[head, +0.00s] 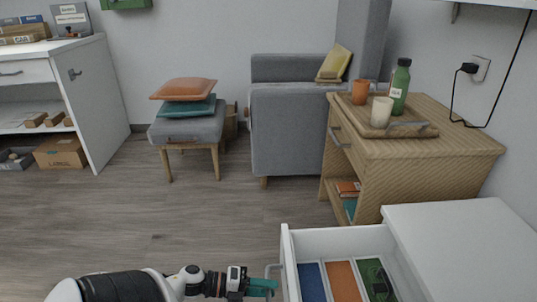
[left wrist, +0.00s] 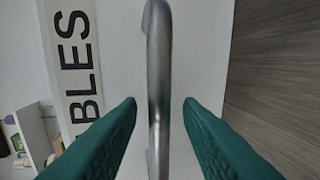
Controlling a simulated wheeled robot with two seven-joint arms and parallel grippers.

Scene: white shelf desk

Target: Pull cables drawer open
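The white drawer (head: 334,231) stands pulled out from the white desk (head: 465,235) at the bottom right of the head view. Its front carries a label (left wrist: 76,50) reading "BLES", the rest cut off, in the left wrist view. The grey metal bar handle (left wrist: 158,70) lies between the teal fingers of my left gripper (left wrist: 160,103). The fingers are open, with a gap on each side of the bar. In the head view my left gripper (head: 263,288) is at the handle (head: 271,269). My right gripper is not in view.
Blue (head: 312,282), orange (head: 343,281) and green (head: 376,279) items lie in the drawer. A wooden cabinet (head: 430,160) with a tray stands behind the desk. A stool (head: 187,133) and grey armchair (head: 285,130) stand farther back. The floor left of the drawer is clear.

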